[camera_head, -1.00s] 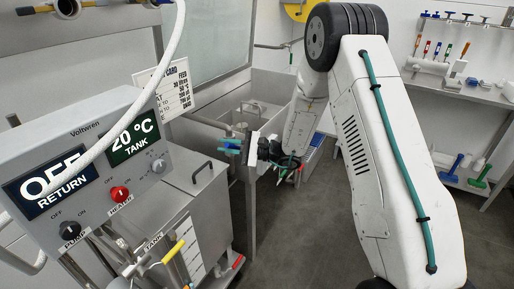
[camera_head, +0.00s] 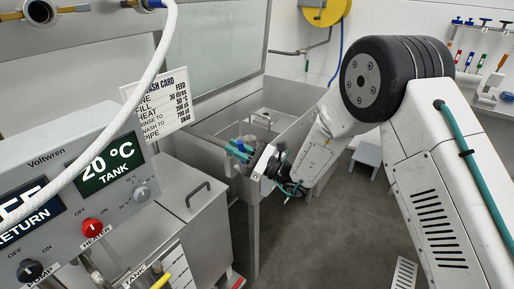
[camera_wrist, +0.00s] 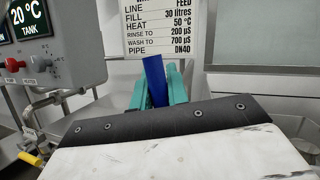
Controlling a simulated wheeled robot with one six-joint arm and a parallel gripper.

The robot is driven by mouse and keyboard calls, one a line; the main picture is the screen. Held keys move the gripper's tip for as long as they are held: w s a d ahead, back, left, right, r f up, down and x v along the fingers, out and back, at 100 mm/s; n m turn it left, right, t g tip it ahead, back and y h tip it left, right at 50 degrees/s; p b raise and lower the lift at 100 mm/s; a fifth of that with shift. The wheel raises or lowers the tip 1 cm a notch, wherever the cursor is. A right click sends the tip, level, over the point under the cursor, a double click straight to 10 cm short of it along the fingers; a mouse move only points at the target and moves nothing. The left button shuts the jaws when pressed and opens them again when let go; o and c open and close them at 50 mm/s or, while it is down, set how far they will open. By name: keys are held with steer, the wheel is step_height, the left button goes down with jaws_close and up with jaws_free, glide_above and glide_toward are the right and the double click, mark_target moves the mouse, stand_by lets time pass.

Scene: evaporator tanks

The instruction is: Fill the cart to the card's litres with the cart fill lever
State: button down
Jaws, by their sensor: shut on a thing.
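My gripper (camera_head: 240,150) has teal fingers and is shut on a blue piece (camera_wrist: 154,80), at the near edge of the sink. In the wrist view the blue piece stands upright between the fingers, in front of the card (camera_wrist: 157,20). The card reads FILL 30 litres and HEAT 50 °C; it also shows in the head view (camera_head: 160,95). Whether the blue piece is the cart fill lever's handle, I cannot tell. The lidded steel cart tank (camera_head: 190,250) stands left of my gripper. Its white level scale (camera_head: 172,265) is partly cut off, and no level is readable.
A steel sink (camera_head: 285,130) lies behind my gripper. Grey floor (camera_head: 320,240) is clear at centre.

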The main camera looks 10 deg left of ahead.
steer(key=shift+w+r, duration=0.1)
steer(key=shift+w, duration=0.1)
stand_by(0.3)
steer(key=c, duration=1.4)
jaws_free()
steer(key=shift+a, duration=0.1)
steer(key=shift+o, duration=0.2)
steer(key=v, duration=0.8)
